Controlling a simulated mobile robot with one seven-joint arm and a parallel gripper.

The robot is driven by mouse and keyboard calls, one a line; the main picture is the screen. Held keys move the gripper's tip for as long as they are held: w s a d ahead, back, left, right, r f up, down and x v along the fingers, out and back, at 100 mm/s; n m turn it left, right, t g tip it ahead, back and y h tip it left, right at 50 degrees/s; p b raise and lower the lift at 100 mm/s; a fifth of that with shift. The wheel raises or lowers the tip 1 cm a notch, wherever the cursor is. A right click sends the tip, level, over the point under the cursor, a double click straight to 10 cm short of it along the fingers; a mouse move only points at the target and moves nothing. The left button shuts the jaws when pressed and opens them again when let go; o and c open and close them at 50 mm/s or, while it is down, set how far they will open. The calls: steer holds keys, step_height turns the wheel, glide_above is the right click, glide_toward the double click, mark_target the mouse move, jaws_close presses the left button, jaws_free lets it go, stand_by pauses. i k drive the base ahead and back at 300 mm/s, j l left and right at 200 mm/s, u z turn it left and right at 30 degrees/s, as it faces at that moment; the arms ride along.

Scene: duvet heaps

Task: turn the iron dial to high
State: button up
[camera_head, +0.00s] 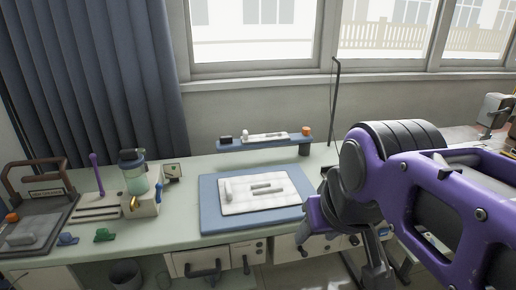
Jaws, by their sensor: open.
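No dial can be made out for certain at this size. A small cream box (144,205) with a yellow part and a blue part stands on the left half of the bench, in front of a clear jar with a dark lid (132,172); I cannot tell if it bears the iron's dial. A small box with a dark-framed face (173,171) stands just right of the jar. My gripper (342,262) hangs at the bench's front edge, right of the blue mat, open and empty, well apart from these boxes. My purple arm hides the bench's right part.
A blue mat (208,214) with a pale slab (262,202) lies mid-bench. Behind it is a low blue shelf (232,146) with small items. A thin dark post (334,110) rises behind.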

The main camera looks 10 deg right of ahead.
mark_target(354, 240)
steer(key=z, duration=1)
